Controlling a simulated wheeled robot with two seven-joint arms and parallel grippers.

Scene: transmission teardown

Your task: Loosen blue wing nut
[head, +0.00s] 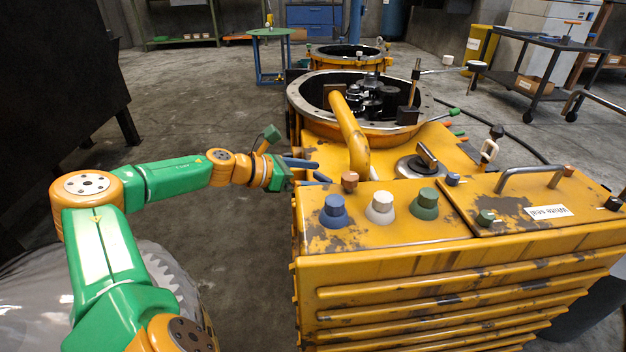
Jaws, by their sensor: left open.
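A small blue fastener (453,179) sits at the back left corner of the labelled cover plate on the yellow housing; it is too small to make out wings. A larger blue knob (334,211) stands on the housing's front left top. I cannot tell for certain which is the blue wing nut. My left gripper (312,170) is open and empty, its blue-grey fingers pointing right at the housing's left edge. It is behind and left of the blue knob and well left of the small blue fastener. My right gripper is not in view.
A white knob (381,207) and a green knob (425,204) stand beside the blue one. A yellow curved pipe (350,135) rises behind them, just right of my left gripper. The cover plate has a metal handle (530,174). The floor left of the housing is clear.

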